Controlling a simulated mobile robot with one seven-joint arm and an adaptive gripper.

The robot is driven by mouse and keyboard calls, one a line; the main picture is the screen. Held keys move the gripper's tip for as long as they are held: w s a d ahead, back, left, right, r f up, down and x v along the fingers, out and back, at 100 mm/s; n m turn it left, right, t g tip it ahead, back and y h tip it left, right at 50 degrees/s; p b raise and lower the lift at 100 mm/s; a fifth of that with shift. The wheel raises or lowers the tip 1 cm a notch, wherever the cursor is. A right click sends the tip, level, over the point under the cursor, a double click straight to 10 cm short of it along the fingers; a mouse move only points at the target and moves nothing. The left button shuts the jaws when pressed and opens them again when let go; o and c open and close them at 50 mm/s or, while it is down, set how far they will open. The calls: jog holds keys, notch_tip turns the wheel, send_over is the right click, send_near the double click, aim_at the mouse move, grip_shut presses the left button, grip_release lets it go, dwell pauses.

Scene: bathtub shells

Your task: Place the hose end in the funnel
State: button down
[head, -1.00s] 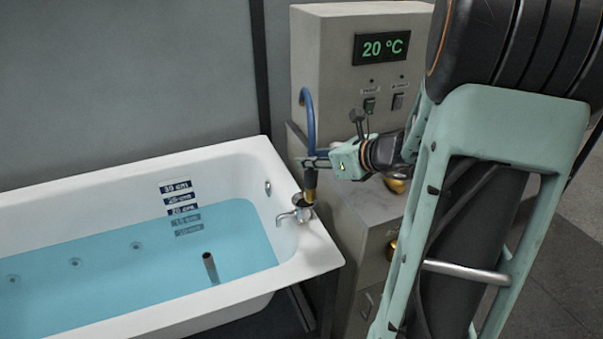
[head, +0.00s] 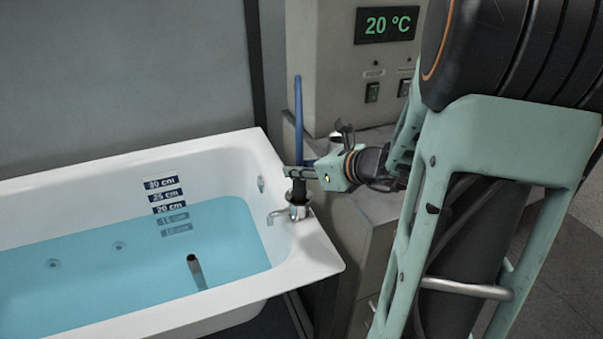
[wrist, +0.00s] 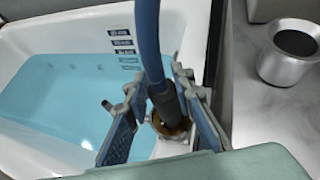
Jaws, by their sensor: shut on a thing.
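My gripper (head: 300,173) is shut on the blue hose (head: 298,115) just above the tub's corner tap fitting (head: 298,210). In the wrist view the hose (wrist: 148,40) runs down between my two fingers (wrist: 160,92). Its dark grey end (wrist: 166,103) points down at a round brass-coloured opening (wrist: 172,128). I cannot tell whether the end is inside that opening or just above it. A silver flared cup (wrist: 288,55) with a dark inside stands on the grey counter to the right; I cannot tell whether it or the brass-coloured opening is the funnel.
A grey control unit (head: 330,60) with a 20 °C display stands behind on the counter (head: 375,205). My arm hides much of the right side.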

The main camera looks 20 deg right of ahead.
jog(key=shift+f, duration=0.15)
jog(key=c, duration=1.7)
grip_release()
jog(key=shift+o, duration=0.2)
jog(key=shift+r, duration=0.2)
jog(key=p+v, duration=0.3)
jog(key=v, duration=0.9)
jog(key=shift+a, duration=0.1)
